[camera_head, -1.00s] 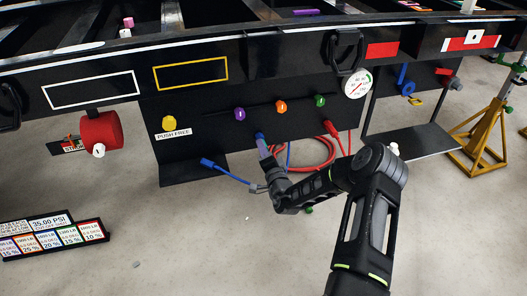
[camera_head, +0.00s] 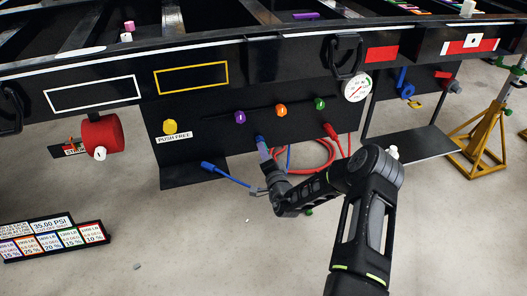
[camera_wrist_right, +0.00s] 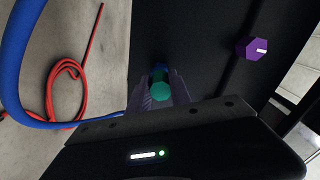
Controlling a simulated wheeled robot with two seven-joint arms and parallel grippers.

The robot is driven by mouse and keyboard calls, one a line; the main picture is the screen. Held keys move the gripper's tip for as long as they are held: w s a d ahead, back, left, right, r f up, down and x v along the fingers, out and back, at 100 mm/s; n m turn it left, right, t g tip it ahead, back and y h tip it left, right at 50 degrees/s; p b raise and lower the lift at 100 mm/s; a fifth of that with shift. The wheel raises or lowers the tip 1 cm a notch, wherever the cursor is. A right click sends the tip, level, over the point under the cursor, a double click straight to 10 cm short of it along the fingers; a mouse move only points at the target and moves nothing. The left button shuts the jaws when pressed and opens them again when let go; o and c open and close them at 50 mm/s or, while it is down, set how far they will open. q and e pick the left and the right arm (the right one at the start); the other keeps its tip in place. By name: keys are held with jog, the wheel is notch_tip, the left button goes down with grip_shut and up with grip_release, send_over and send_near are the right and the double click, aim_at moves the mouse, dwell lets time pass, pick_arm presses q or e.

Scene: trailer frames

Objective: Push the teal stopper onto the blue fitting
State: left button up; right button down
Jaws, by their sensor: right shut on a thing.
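The teal stopper (camera_wrist_right: 159,90) shows in the right wrist view between the fingers of my right gripper (camera_wrist_right: 157,92), which is shut on it. The blue fitting (camera_head: 260,140) is on the black panel, just ahead of the fingertips in the head view. In the wrist view a bit of blue (camera_wrist_right: 160,68) shows just beyond the stopper, in line with it. Whether the stopper touches the fitting I cannot tell. In the head view my right gripper (camera_head: 266,156) is at the fitting and hides the stopper. My left gripper is not in view.
A purple knob (camera_head: 240,117), an orange knob (camera_head: 281,111) and a green knob (camera_head: 319,104) are on the black panel (camera_head: 210,145). A blue hose (camera_head: 228,175) and red hose (camera_head: 333,158) hang near my right gripper. A yellow knob (camera_head: 170,127) is left.

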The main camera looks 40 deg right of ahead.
jog(key=shift+p, duration=0.7)
dwell(1.3)
jog(key=shift+w+d, duration=0.15)
jog(key=shift+w, duration=0.35)
dwell(0.4)
jog(key=c, duration=1.1)
grip_release()
jog(key=shift+s, duration=0.2)
jog(key=p+v, duration=0.2)
jog(key=v, duration=0.5)
jog(key=shift+s, duration=0.2)
jog(key=shift+r, duration=0.1)
